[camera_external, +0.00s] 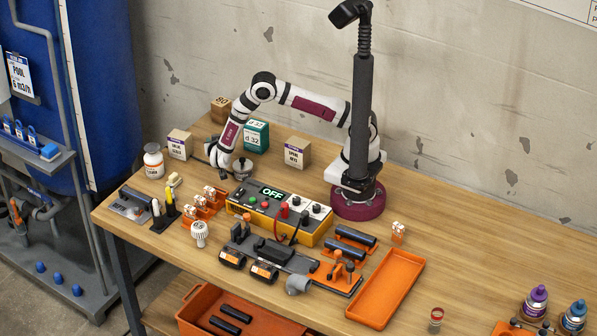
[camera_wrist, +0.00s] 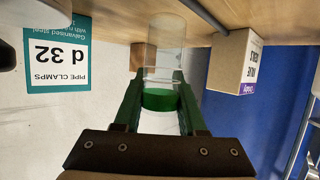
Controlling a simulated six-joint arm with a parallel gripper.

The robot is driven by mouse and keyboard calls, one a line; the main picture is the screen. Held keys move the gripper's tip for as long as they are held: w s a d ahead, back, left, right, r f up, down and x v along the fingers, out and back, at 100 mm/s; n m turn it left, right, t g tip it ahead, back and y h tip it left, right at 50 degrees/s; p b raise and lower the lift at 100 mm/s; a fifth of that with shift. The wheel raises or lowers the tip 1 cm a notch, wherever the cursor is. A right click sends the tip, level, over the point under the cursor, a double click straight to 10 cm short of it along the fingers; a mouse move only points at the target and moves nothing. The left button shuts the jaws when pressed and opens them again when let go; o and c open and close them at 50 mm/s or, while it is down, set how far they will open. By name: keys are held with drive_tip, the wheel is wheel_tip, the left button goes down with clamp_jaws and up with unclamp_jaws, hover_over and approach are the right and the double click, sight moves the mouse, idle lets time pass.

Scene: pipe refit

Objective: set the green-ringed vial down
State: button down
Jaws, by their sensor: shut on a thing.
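The green-ringed vial (camera_wrist: 165,62) is a clear cylinder with a green band, seen in the wrist view. My gripper (camera_wrist: 160,100) is shut on it, one green finger on each side of the band. The wrist picture is upside down, with the wooden table along its top; the vial's far end reaches up to that edge, and I cannot tell whether it touches the table. In the external view my gripper (camera_external: 216,160) is low at the back left of the table, and the vial is too small to make out there.
A teal pipe-clamp box (camera_external: 256,136) stands right of my gripper, and a cardboard box (camera_external: 180,144) stands left. The controller reading OFF (camera_external: 279,212) sits in front. An empty orange tray (camera_external: 386,289) lies at front right.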

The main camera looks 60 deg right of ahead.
drive_tip(key=shift+f, duration=0.75)
drive_tip(key=shift+f, duration=0.1)
drive_tip(key=shift+c, duration=2.4)
unclamp_jaws()
